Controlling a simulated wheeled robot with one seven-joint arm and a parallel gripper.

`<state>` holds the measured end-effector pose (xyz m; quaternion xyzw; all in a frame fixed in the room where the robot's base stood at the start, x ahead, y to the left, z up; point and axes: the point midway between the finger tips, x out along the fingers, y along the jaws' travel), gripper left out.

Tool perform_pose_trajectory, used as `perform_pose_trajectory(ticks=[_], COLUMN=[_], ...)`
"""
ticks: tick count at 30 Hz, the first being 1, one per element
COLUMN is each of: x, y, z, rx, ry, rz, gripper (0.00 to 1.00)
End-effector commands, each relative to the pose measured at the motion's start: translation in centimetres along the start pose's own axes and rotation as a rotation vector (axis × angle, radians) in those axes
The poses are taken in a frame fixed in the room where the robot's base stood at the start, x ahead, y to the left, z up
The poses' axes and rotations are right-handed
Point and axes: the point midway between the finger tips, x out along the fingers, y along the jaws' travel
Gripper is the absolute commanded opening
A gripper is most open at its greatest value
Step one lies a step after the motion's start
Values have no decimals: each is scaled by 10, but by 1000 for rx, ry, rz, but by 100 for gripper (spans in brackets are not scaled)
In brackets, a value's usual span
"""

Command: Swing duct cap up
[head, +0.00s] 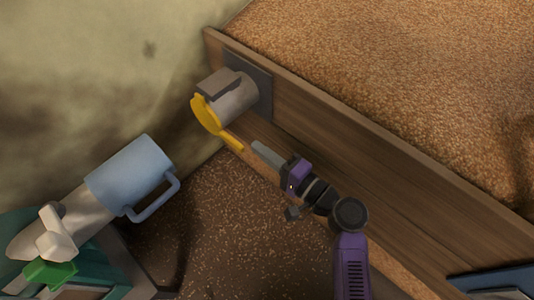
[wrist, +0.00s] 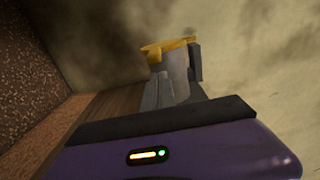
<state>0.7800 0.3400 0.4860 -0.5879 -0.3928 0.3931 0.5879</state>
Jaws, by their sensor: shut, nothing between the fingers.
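The duct cap (head: 206,114) is a yellow disc with a yellow tab or handle (head: 232,140) reaching down and right from it. It sits at the open end of a short grey duct (head: 236,96) that comes out of the wooden wall. My gripper (head: 258,147) is shut and empty, just to the right of the tab's lower end; whether they touch I cannot tell. In the wrist view the yellow cap (wrist: 168,48) shows beyond my gripper's grey fingers (wrist: 158,90), with the duct partly hidden behind them.
The wooden wall (head: 370,155) runs along my right, with brown grain-like material (head: 400,60) behind it. A mottled wall (head: 90,70) closes the back left.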

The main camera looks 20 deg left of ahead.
Motion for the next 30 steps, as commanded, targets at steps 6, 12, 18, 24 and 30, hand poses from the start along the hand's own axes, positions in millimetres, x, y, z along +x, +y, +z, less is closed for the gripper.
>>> perform_pose_trajectory(ticks=[6, 12, 18, 24, 30], x=[14, 27, 40, 52, 53], y=[0, 0, 0, 0, 1], z=[0, 1, 0, 1, 12], rx=[0, 0, 0, 0, 1], ry=[0, -2, -1, -1, -2], rz=[-1, -1, 0, 0, 0], gripper=[0, 0, 0, 0, 0])
